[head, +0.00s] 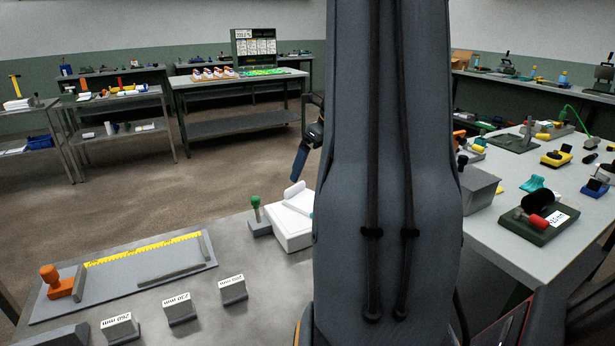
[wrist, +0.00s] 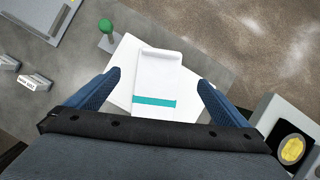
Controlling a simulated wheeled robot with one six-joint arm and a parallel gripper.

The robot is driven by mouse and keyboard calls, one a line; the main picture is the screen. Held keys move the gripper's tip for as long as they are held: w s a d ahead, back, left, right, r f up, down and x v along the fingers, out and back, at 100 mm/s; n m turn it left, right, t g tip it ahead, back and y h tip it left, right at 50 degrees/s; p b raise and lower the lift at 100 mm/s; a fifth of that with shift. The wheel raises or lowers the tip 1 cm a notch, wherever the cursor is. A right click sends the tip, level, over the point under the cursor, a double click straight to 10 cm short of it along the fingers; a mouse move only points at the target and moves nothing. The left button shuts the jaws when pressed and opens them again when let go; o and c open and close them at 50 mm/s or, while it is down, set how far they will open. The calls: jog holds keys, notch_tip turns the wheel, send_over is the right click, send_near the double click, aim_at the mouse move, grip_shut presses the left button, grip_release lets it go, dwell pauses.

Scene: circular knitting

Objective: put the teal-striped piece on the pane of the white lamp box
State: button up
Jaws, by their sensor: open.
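The white lamp box (head: 291,236) stands at the table's back edge in the head view, its right side hidden by my arm. In the wrist view the box (wrist: 121,88) shows as a white slab. The teal-striped piece (wrist: 156,76) is white with a teal band across its near end and lies over the top of the box. A bit of it shows beside my arm in the head view (head: 298,201). My gripper (wrist: 160,77) is open, its blue fingers either side of the piece and apart from it. One finger shows in the head view. The pane is mostly hidden under the piece.
A green-knobbed post (head: 255,209) stands just left of the box. A grey board with a yellow ruler (head: 145,250) and labelled blocks (head: 177,308) lie further left. A grey box (head: 478,188) and a side table with tools (head: 540,225) are at right.

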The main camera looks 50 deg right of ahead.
jog(key=s+a+f+n+g, duration=0.1)
jog(key=a+f+n+g, duration=0.15)
jog(key=a+n, duration=1.65)
jog(key=s+a+f+n, duration=0.1)
jog(key=s+a+n, duration=0.3)
jog(key=a, duration=0.3)
jog(key=s+a+f+n+g, duration=0.1)
jog(key=s+a+f+n, duration=0.1)
jog(key=s+a+n, duration=0.2)
jog(key=s+a+f+n, duration=0.2)
jog(key=s+a+n, duration=0.2)
jog(key=a+n, duration=0.4)
jog(key=a, duration=0.2)
jog(key=shift+s+a, duration=0.25)
jog(key=shift+a, duration=0.05)
jog(key=shift+f+g, duration=0.1)
jog(key=shift+g, duration=0.15)
